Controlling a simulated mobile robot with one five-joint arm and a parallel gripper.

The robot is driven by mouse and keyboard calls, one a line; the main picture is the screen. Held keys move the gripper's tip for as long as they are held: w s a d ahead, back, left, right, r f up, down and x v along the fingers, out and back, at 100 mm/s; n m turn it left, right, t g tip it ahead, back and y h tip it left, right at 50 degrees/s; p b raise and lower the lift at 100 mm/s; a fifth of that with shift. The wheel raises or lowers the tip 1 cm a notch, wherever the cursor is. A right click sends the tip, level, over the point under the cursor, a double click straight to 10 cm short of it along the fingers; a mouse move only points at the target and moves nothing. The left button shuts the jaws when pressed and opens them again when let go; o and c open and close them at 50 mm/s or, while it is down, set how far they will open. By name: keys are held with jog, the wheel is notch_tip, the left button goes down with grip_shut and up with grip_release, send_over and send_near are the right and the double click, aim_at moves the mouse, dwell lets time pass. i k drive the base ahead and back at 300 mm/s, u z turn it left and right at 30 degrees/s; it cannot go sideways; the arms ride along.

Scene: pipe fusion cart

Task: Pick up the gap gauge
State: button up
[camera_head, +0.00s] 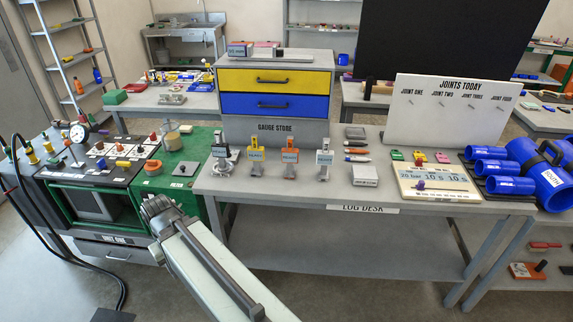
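I cannot single out the gap gauge by name in this view. A cabinet marked "GAUGE STORE" (275,130) stands at the back of the log desk, with a yellow drawer (274,80) and a blue drawer (275,105), both shut. Small boxes, one grey and blue (240,49), lie on its top. Several small upright tagged stands (290,156) are on the desk in front of it. My arm reaches up from the bottom, and my gripper (156,206) is left of the desk, before the green-framed unit. Its fingers are too small and turned to read.
The log desk (230,188) holds a grey block (364,176), pens (357,151), a gauge board (437,183) and a "JOINTS TODAY" board (455,108). Blue pipes (490,168) lie at right. The unit at left (100,175) carries knobs and a dial. Black hoses hang at far left.

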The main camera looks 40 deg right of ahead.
aim_at(289, 155)
jog(key=u, duration=0.1)
jog(key=i, duration=1)
jog(key=z, duration=0.1)
